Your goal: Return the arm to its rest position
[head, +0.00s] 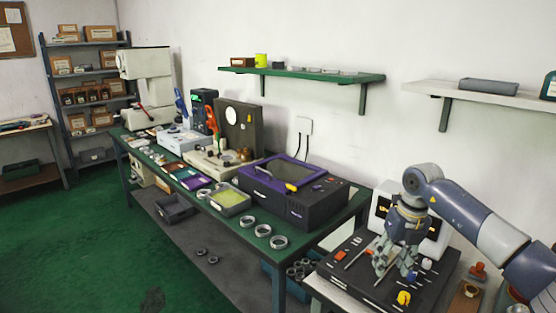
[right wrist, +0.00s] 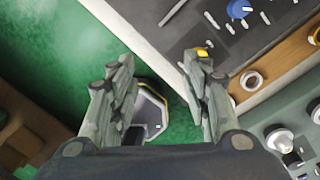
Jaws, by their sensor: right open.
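My right arm (head: 500,240) comes in from the right edge in the head view. Its gripper (head: 393,272) points down over the dark panel (head: 345,288) at the lower right; I cannot tell the gap beneath it. In the right wrist view the fingers (right wrist: 160,78) are apart with nothing held between them. A pale-rimmed angular object (right wrist: 150,112) shows beyond them, partly hidden by the left finger. Bearing rings (head: 263,231) lie on the front of the green bench, left of the gripper and apart from it. My left gripper is out of view.
A purple-and-black machine (head: 292,191) stands on the bench (head: 345,212). A white box (head: 432,235) is close behind the gripper. A white wall shelf (head: 478,97) hangs above the arm. Green floor (head: 80,240) is open at left.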

